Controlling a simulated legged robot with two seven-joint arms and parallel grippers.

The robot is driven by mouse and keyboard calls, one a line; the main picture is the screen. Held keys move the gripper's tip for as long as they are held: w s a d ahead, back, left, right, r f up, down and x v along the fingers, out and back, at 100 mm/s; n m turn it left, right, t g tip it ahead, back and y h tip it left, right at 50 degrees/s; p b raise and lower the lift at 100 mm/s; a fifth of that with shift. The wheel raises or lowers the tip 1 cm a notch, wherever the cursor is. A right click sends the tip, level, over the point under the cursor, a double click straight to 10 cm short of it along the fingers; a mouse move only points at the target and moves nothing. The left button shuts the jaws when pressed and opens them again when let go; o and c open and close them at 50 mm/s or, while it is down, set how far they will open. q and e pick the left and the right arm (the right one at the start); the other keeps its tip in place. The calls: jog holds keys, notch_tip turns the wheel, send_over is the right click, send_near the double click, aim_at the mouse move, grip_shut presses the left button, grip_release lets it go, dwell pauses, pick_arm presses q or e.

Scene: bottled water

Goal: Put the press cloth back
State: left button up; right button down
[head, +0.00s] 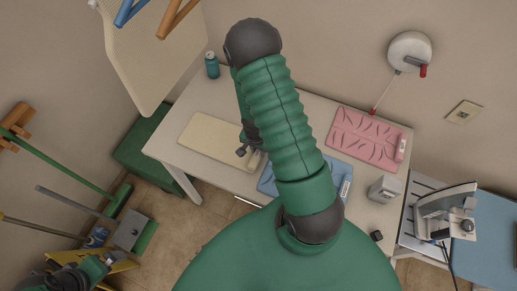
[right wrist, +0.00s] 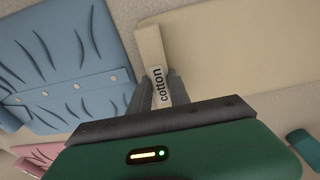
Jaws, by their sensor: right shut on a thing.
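The cream press cloth (head: 205,138) lies flat at the left of the white table (head: 238,88) in the head view. It also fills the upper right of the right wrist view (right wrist: 240,45), with a tag reading "cotton" (right wrist: 160,86). My right gripper (head: 243,151) is at the cloth's right end, shut on that end beside the tag (right wrist: 160,98). My right arm hides part of the table. My left gripper (head: 108,261) shows partly at the lower left, away from the table; its jaws are unclear.
A folded blue shirt (head: 268,182) lies beside the cloth, and a folded pink shirt (head: 362,138) is further right.

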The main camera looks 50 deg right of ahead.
jog(key=c, duration=1.2)
grip_release()
